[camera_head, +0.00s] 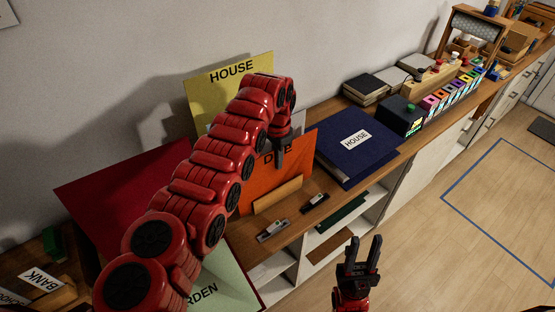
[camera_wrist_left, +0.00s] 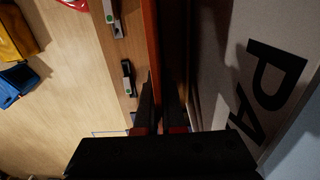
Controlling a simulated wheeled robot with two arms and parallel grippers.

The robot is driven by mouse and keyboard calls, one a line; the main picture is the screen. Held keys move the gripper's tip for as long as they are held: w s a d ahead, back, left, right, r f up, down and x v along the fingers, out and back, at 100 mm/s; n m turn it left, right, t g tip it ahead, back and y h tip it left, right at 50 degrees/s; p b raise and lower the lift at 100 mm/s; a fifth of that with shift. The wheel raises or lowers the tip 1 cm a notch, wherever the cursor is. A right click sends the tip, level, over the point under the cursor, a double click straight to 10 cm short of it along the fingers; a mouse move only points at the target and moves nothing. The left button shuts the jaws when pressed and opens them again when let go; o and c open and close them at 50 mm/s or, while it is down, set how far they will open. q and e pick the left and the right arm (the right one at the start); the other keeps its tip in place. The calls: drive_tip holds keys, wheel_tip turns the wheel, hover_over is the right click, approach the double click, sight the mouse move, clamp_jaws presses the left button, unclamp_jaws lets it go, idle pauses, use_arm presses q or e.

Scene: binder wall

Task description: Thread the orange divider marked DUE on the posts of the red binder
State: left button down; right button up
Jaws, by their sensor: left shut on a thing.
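The orange divider (camera_head: 262,182) marked DUE stands upright in a slotted wooden holder (camera_head: 277,195) on the counter. My left gripper (camera_head: 280,158) comes down from above and is shut on the divider's upper edge; the arm and hand cover part of the lettering. In the left wrist view the divider (camera_wrist_left: 150,40) shows edge-on, running down to the fingers (camera_wrist_left: 160,110). The red binder (camera_head: 120,190) lies open at the left, its cover raised; my left arm hides its middle and posts. My right gripper (camera_head: 362,256) is open and empty, in front of the counter.
A pale green sheet (camera_head: 228,283), lettering partly hidden, lies at the binder. A yellow HOUSE divider (camera_head: 215,88) stands behind the orange one. A blue HOUSE binder (camera_head: 350,150) lies to the right. Two small clip-like objects (camera_head: 272,231) (camera_head: 315,202) lie near the counter's front edge.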

use_arm(q)
drive_tip(key=c, duration=1)
unclamp_jaws()
drive_tip(key=r+p, duration=0.2)
drive_tip(key=r, duration=0.4)
drive_tip(key=r+p, duration=0.2)
drive_tip(key=r, duration=0.4)
drive_tip(key=r+p, duration=0.2)
drive_tip(key=r, duration=0.4)
drive_tip(key=shift+w+a+p, duration=0.15)
drive_tip(key=shift+a+p, duration=0.1)
drive_tip(key=shift+p, duration=0.15)
